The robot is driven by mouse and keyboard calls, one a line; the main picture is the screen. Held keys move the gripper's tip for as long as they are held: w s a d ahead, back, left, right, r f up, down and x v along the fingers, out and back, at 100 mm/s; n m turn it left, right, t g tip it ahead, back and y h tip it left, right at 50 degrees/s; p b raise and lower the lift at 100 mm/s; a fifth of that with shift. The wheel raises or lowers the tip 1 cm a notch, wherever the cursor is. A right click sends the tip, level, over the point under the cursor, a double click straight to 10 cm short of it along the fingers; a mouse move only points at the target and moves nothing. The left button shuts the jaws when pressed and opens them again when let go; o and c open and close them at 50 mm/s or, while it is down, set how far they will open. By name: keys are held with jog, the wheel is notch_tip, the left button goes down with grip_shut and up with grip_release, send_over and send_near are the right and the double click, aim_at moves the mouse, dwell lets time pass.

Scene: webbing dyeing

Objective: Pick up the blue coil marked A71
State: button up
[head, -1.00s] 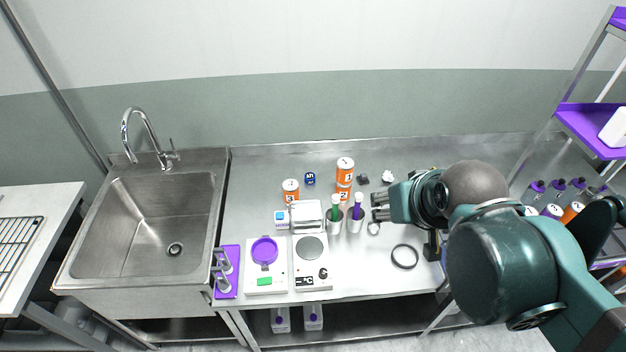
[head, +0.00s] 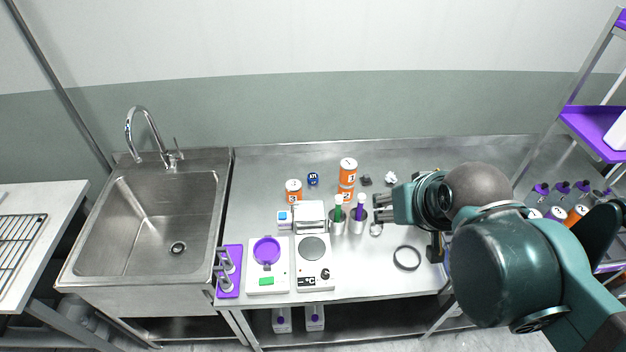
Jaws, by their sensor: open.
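The small blue coil (head: 313,179) with a white A71 mark stands toward the back of the steel table, left of the stacked orange containers. My gripper (head: 377,208) is open over the table, to the right of the coil and well apart from it. Its fingers point left, close to the metal cup with the purple-handled tool. Nothing shows between the fingers.
Orange containers (head: 347,170) and a smaller orange one (head: 293,190) stand near the coil. Metal cups (head: 336,226) hold green and purple tools. Scales (head: 314,277), a black ring (head: 407,258) and crumpled white paper (head: 390,178) lie around. The table's back left is clear.

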jog(key=n+g+b, duration=0.3)
jog(key=n+g, duration=0.4)
jog(key=n, duration=1)
send_over(312, 176)
notch_tip(312, 176, down, 28)
jog(key=shift+s+d+r, duration=0.1)
jog(key=shift+s+d, duration=0.05)
jog(key=shift+f, duration=0.3)
jog(key=shift+f, duration=1.25)
